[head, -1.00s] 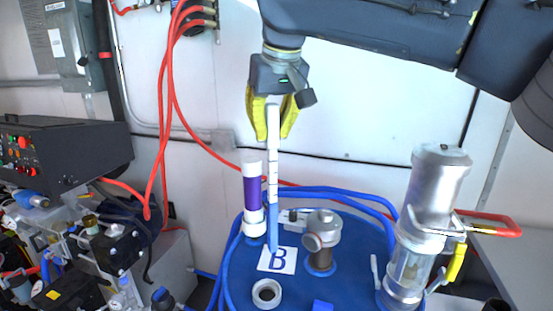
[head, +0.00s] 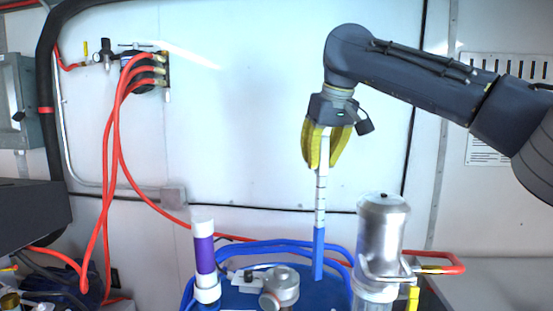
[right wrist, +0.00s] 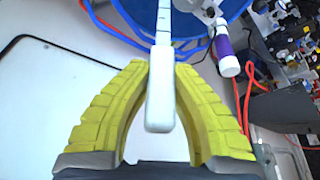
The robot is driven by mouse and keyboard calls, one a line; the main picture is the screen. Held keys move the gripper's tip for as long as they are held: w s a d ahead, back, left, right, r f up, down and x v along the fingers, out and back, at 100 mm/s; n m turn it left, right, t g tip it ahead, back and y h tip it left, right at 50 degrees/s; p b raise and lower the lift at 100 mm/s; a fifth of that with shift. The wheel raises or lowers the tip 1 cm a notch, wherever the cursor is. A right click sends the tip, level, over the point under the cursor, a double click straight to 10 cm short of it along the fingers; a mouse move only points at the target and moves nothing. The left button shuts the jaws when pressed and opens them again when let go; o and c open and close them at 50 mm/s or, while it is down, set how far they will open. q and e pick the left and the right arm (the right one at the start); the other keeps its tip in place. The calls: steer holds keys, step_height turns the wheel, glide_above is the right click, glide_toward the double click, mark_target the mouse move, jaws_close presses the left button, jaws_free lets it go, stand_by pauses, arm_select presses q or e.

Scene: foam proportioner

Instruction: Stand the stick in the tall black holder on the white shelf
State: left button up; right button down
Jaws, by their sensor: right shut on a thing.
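The stick (head: 320,205) is long and thin, white with dark marks above and blue at its lower end. My right gripper (head: 324,160), with yellow fingers, is shut on its top end, and the stick hangs upright, blue end down, over the blue drum area. In the right wrist view the fingers (right wrist: 164,68) close on both sides of the stick's thick white end (right wrist: 161,105). I cannot make out a tall black holder in either current view. A pale flat surface (head: 490,275) at the lower right may be the white shelf; I cannot tell. My left gripper is not in view.
A blue drum top (head: 240,299) carries a purple and white cylinder (head: 204,255), a grey metal fitting (head: 280,286) and blue hoses. Red hoses (head: 112,150) hang at the left.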

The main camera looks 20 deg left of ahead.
steer(key=w+d+f+m+h, duration=0.1)
steer(key=w+d+f+m, duration=0.2)
steer(key=d, duration=1)
steer(key=w+d+f+m, duration=0.1)
steer(key=w+d+f, duration=0.3)
steer(key=d, duration=1)
steer(key=w+d+f+m+h, duration=0.15)
steer(key=d+f, duration=0.35)
steer(key=d, duration=0.8)
step_height(320, 180, down, 13)
steer(key=shift+f+t, duration=0.2)
steer(key=shift+t, duration=0.2)
steer(key=shift+w+f+y, duration=0.1)
steer(key=shift+f+y, duration=0.05)
steer(key=shift+y, duration=0.1)
steer(key=c, duration=1.2)
jaws_free()
steer(key=a+v, duration=0.1)
steer(key=v, duration=1.1)
steer(key=shift+d, duration=0.45)
